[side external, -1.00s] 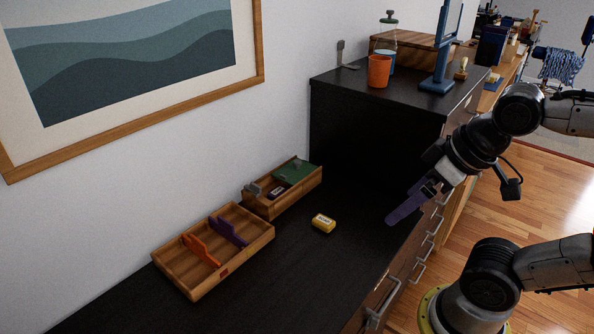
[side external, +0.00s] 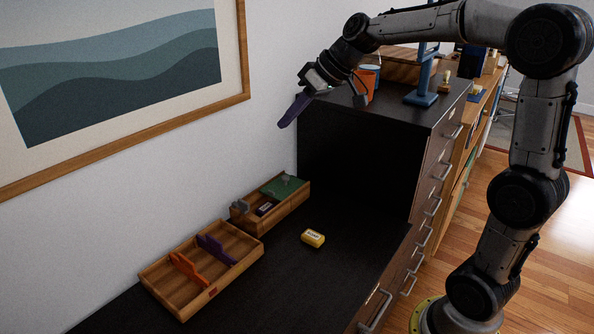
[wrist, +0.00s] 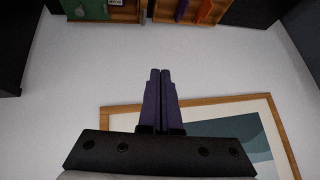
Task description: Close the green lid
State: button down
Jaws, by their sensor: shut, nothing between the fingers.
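The green lid (side external: 285,186) covers the far part of a small wooden box (side external: 288,208) on the black desk against the wall. A grey knob stands on the lid. The near part of the box is uncovered and holds a small dark block with a pale label (side external: 264,209). The lid also shows at the top left of the wrist view (wrist: 88,8). My gripper (side external: 285,124) has purple fingers, is shut and empty, and hangs well above the box by the wall. Its fingers (wrist: 160,72) are together in the wrist view.
A wooden tray (side external: 183,309) with an orange piece (side external: 188,268) and a purple piece (side external: 216,250) stands nearer than the box. A yellow block (side external: 313,238) lies to the right. A raised cabinet with an orange cup (side external: 368,82) stands behind. A framed picture (side external: 240,60) hangs on the wall.

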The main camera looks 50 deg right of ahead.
jog(key=w+d+f+m, duration=0.2)
jog(key=w+d+f, duration=0.6)
jog(key=d, duration=0.3)
jog(key=m, duration=0.3)
send_over(297, 183)
jog(key=shift+g, duration=0.4)
notch_tip(297, 183, down, 19)
jog(key=shift+r, duration=0.1)
jog(key=shift+a, duration=0.1)
jog(key=a, duration=1)
jog(key=shift+a, duration=0.15)
jog(key=shift+s, duration=0.1)
